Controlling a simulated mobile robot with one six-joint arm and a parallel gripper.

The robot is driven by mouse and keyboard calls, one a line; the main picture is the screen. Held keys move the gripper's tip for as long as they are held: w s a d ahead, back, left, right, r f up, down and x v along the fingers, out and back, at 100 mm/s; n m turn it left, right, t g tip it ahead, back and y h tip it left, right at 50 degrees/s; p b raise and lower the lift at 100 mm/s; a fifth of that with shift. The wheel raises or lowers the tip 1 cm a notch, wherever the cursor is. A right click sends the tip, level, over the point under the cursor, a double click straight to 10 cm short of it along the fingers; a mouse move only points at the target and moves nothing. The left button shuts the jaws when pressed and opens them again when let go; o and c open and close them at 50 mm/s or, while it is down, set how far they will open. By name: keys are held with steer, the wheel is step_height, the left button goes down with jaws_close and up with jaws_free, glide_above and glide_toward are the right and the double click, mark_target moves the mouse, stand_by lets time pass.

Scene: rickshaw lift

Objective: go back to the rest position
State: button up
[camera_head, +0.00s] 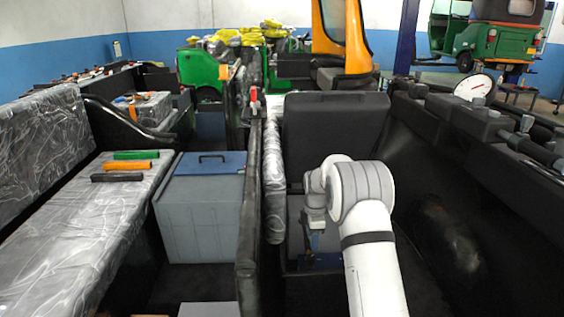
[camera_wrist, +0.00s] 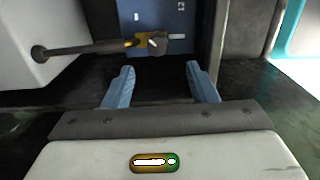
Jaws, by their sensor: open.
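My gripper (camera_wrist: 159,78) shows in the wrist view with its two blue fingers spread apart and nothing between them. Just past the fingertips, a dark rod with a yellow fitting (camera_wrist: 148,40) lies across a blue panel (camera_wrist: 172,18). The gripper looks apart from the rod, but the exact gap is hard to tell. In the head view my white arm reaches forward right of centre, with the wrist bent down in front of a dark seat back (camera_head: 335,125). The fingers are mostly hidden there by the wrist and shadow.
Left of my arm runs a black padded divider (camera_head: 252,200). Beyond it are a grey box with a blue lid (camera_head: 200,215) and a plastic-wrapped bench (camera_head: 85,240) with green, orange and black grips. A black rail with a gauge (camera_head: 474,87) bounds the right. Above the arm is open.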

steer(key=s+r+m+t+p, duration=0.1)
steer(key=s+r+m+p, duration=0.35)
steer(key=s+r, duration=0.65)
steer(key=s+r+m+p, duration=0.45)
steer(key=s+r, duration=0.25)
steer(key=r, duration=0.8)
steer(key=s+r+m+p, duration=0.3)
steer(key=s+r+m, duration=0.1)
steer(key=s, duration=0.7)
steer(key=s+r+m+t+p, duration=0.1)
steer(key=s+r+m+p, duration=0.2)
steer(key=s, duration=0.8)
steer(key=shift+r+m+t, duration=0.3)
steer(key=shift+r+m, duration=0.35)
steer(key=shift+m, duration=0.45)
